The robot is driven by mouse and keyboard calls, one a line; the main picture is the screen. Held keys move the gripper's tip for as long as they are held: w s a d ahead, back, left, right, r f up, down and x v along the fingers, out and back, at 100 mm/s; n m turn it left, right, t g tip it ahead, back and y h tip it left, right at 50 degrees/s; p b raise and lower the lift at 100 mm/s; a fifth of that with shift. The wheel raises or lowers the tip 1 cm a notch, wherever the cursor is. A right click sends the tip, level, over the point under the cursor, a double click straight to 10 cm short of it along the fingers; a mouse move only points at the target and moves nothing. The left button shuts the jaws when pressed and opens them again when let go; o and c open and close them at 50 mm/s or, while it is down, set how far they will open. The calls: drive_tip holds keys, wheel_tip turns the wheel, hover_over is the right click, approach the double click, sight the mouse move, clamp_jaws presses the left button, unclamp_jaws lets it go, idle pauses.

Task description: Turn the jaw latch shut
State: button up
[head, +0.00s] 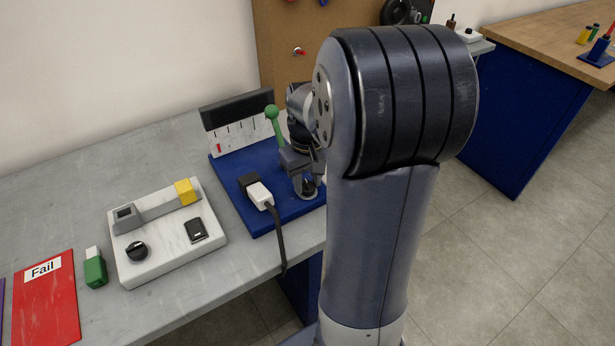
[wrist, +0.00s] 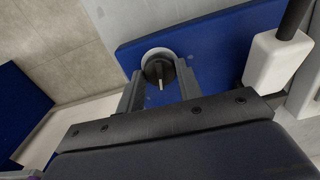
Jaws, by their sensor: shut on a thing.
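A blue fixture board (head: 230,195) lies on the grey bench. Near its right edge is a round latch with a black knob (head: 309,184) on a pale base. In the wrist view the knob (wrist: 158,71) has a light pointer mark and sits between my two grey fingers. My gripper (head: 304,188) reaches down over it and is shut on the knob, with a finger on either side. A white and black plug (head: 260,194) with a dark cable is on the board left of my gripper; its white body (wrist: 277,60) shows at the right of the wrist view.
A green-topped lever (head: 272,112) stands close behind my gripper, before an upright gauge panel (head: 238,122). My arm hides the bench's right part.

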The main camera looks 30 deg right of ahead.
sight(308, 183)
drive_tip(key=shift+n, duration=1.2)
drive_tip(key=o, duration=1)
wheel_tip(308, 183, up, 11)
drive_tip(key=shift+p, duration=0.3)
drive_tip(key=shift+f, duration=0.15)
wheel_tip(308, 183, down, 11)
drive_tip(key=shift+r, duration=0.1)
